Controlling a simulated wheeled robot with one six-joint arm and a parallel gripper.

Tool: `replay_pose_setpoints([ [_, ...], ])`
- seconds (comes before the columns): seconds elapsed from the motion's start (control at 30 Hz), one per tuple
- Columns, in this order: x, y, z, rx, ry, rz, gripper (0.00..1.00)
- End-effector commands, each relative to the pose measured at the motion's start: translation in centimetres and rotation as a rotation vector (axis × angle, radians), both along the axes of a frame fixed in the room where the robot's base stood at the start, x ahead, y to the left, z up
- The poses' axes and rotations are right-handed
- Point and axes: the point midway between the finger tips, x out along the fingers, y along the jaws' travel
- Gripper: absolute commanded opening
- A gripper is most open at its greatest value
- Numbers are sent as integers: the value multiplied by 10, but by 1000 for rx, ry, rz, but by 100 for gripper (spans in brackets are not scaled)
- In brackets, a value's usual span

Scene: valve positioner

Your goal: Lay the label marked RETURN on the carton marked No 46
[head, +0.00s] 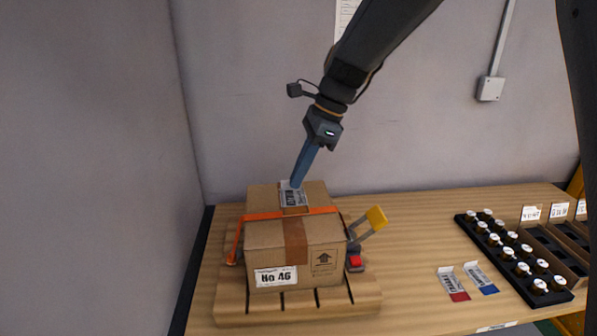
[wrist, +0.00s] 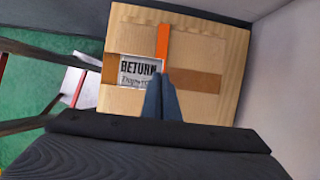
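The carton marked No 46 (head: 295,243) sits on a wooden pallet, with an orange strap (head: 265,215) across its top and brown tape along it. The label marked RETURN (head: 291,197) is white with dark print and is at the carton's top, behind the strap in the head view. In the wrist view the label (wrist: 139,72) appears over the tape, beside the strap, its print readable. My gripper (head: 295,184) points down with its blue fingers together at the label's edge. It looks shut on the label. Whether the label touches the carton I cannot tell.
The pallet (head: 330,302) carries a yellow-handled clamp (head: 376,218) at the carton's right. Two other labels, one red-edged (head: 454,284) and one blue-edged (head: 480,278), lie on the table (head: 405,240). A black rack of bottles (head: 510,255) stands at the right. Walls are behind and left.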

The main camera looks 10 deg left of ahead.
Motion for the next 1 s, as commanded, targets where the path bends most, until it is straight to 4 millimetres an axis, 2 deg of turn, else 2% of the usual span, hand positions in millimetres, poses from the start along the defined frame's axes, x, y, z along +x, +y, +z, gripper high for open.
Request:
replay_pose_setpoints([
  [0.03,1,0,-8,0,0,0,0],
  [0.5,0,1,-56,0,-1,2,0],
  [0.7,0,1,-64,0,-1,2,0],
  [1.0,-1,1,-63,0,-1,2,0],
])
